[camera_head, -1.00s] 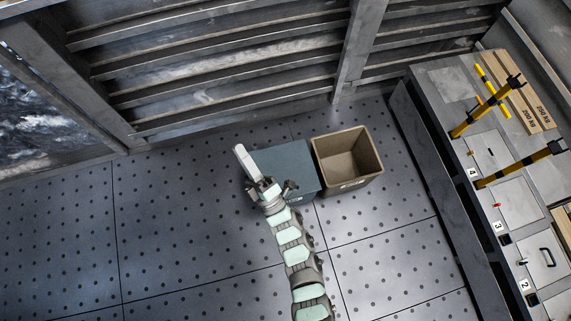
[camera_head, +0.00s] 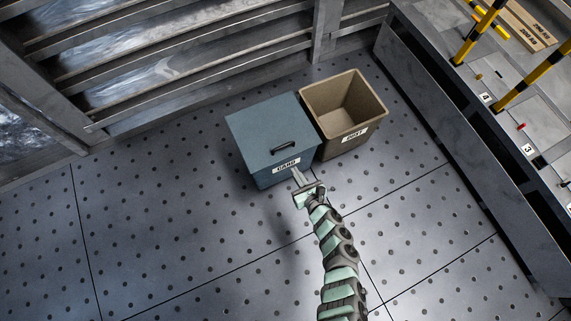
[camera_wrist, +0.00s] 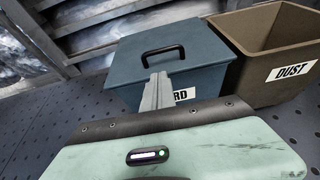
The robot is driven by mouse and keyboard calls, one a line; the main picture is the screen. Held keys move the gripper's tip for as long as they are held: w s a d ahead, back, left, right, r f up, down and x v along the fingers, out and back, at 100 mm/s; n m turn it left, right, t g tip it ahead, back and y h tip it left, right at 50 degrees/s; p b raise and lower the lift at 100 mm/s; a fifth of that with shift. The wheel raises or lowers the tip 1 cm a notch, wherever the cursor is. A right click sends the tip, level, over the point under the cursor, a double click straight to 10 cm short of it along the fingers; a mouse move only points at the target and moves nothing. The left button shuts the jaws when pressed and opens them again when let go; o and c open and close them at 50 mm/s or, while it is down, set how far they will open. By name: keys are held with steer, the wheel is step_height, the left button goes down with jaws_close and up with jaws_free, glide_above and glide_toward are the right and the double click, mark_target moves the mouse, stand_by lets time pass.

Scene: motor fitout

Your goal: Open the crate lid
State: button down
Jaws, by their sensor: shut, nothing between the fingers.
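The blue-grey crate (camera_head: 288,173) stands on the floor with its flat lid (camera_head: 265,124) down on it. A black bar handle (camera_head: 285,146) lies on the lid near the front edge. A white label on the crate's front is partly hidden by my fingers in the wrist view. My gripper (camera_head: 297,174) is shut and empty, just in front of the crate's front face near the label. In the wrist view the fingers (camera_wrist: 157,91) point toward the crate, with the handle (camera_wrist: 163,53) just beyond their tips. I cannot tell whether they touch the crate.
An open brown bin (camera_head: 336,132) labelled DUST stands close against the crate's right side. A slatted metal wall (camera_head: 180,70) is behind. A long bench (camera_head: 470,120) with yellow-black posts runs along the right. The floor left of the crate is clear.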

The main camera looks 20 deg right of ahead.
mark_target(285, 158)
steer(key=shift+b+x, duration=1.5)
steer(key=shift+x, duration=3.6)
steer(key=shift+r, duration=0.1)
steer(key=shift+r, duration=0.1)
